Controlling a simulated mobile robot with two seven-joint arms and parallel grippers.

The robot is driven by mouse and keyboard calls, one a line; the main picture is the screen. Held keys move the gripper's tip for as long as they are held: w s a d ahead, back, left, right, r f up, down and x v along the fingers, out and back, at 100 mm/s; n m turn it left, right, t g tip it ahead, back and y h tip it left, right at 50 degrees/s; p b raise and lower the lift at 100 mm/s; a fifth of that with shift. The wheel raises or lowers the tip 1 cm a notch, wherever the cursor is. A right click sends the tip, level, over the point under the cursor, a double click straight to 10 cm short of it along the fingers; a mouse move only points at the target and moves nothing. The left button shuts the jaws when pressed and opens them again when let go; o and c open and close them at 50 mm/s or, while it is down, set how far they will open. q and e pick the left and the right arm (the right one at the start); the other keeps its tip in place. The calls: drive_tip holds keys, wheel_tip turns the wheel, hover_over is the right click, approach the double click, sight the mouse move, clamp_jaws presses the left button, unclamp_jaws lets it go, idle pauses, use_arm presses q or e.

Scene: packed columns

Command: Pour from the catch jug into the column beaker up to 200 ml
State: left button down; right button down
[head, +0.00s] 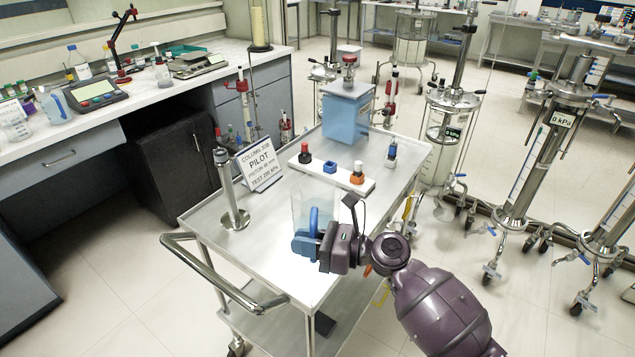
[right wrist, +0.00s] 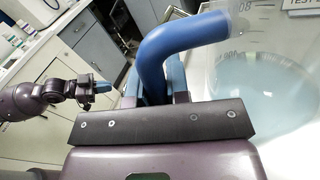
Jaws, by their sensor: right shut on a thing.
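A clear jug (head: 301,208) with a blue handle stands on the steel cart, apparently the catch jug. My right gripper (head: 314,240) is shut on that handle. In the right wrist view the blue handle (right wrist: 185,42) rises between the fingers. The jug's clear wall (right wrist: 270,75) there shows graduation marks and a pale bluish round area low inside; I cannot tell how much liquid that is. My left gripper (right wrist: 98,88) shows only at the left of the right wrist view, away from the jug; its opening is unclear. I cannot single out the column beaker with certainty.
The cart top (head: 275,262) is bare in front of the jug. A steel post (head: 230,190) and a PILOT sign (head: 260,164) stand at its left. Behind are a white strip (head: 325,176) with small coloured parts and a blue tank (head: 346,112). Glass columns (head: 449,135) stand to the right.

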sight(314, 227)
drive_tip(key=shift+r+p, duration=1.1)
drive_tip(key=shift+r, duration=0.25)
drive_tip(key=shift+a+r+n, duration=0.1)
drive_tip(key=shift+r+n, duration=0.75)
drive_tip(key=shift+n, duration=0.15)
drive_tip(key=shift+r, duration=0.1)
